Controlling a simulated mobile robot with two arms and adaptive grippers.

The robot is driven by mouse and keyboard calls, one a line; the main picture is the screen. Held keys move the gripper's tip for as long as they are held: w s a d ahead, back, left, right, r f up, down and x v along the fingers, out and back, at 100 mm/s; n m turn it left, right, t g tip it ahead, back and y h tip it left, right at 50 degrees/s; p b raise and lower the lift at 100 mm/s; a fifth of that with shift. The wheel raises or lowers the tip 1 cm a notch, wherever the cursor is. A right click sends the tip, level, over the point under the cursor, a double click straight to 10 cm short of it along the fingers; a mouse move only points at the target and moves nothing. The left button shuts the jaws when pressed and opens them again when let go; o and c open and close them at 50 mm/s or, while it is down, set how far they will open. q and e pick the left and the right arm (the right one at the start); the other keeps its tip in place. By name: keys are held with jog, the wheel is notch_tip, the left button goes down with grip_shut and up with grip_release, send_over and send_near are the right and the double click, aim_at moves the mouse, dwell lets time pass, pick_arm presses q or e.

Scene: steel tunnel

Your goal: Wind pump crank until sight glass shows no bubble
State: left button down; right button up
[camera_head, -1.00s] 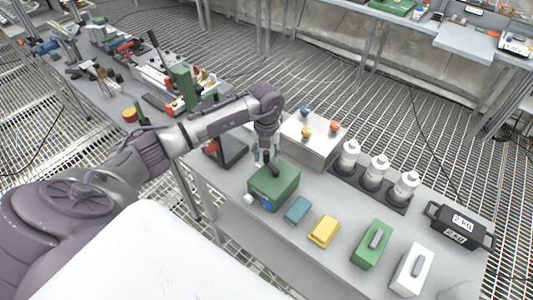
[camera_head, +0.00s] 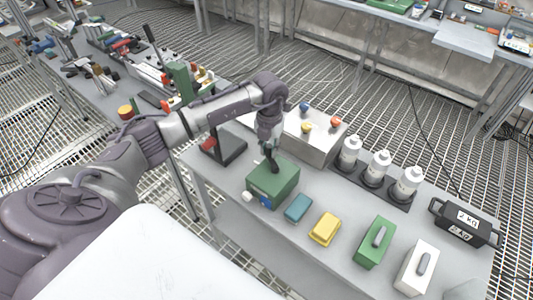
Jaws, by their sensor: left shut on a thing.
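The green pump box (camera_head: 283,185) stands on the grey bench. My left gripper (camera_head: 272,166) is over its top, pointing down, shut on the pump crank, which is mostly hidden by the fingers. A small blue patch (camera_head: 265,201) shows on the front face of the box, and a white knob (camera_head: 247,196) sticks out at its left. The blue patch may be the sight glass, but it is too small to tell whether a bubble shows. My right gripper is not in view.
A grey box with coloured knobs (camera_head: 311,145) stands behind the pump. White bottles (camera_head: 378,168) stand in a rack to the right. A teal block (camera_head: 298,207), yellow block (camera_head: 325,229), green block (camera_head: 374,241) and black weight (camera_head: 465,222) lie along the bench.

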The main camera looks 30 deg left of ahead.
pick_arm(q)
jog(key=m+b, duration=0.1)
jog(key=w+m+b, duration=0.1)
jog(key=m, duration=0.1)
jog(key=shift+d+f, duration=0.15)
jog(key=shift+d, duration=0.2)
jog(key=m+b, duration=0.1)
jog(key=d+m+b, duration=0.1)
jog(key=m+b, duration=0.1)
jog(key=shift+w+d+m, duration=0.1)
jog(key=shift+w+m, duration=0.2)
jog(key=shift+w, duration=0.1)
jog(key=m+b, duration=0.1)
jog(key=d+m+b, duration=0.1)
jog(key=m, duration=0.1)
jog(key=shift+w+d, duration=0.15)
jog(key=shift+d+r+m+b, duration=0.1)
jog(key=shift+d+m+b, duration=0.15)
jog(key=shift+m+b, duration=0.3)
jog(key=shift+d+r+m+b, duration=0.1)
jog(key=shift+d+m+b, duration=0.15)
jog(key=shift+m, duration=0.5)
jog(key=c, duration=1)
grip_release()
notch_tip(320, 180, up, 12)
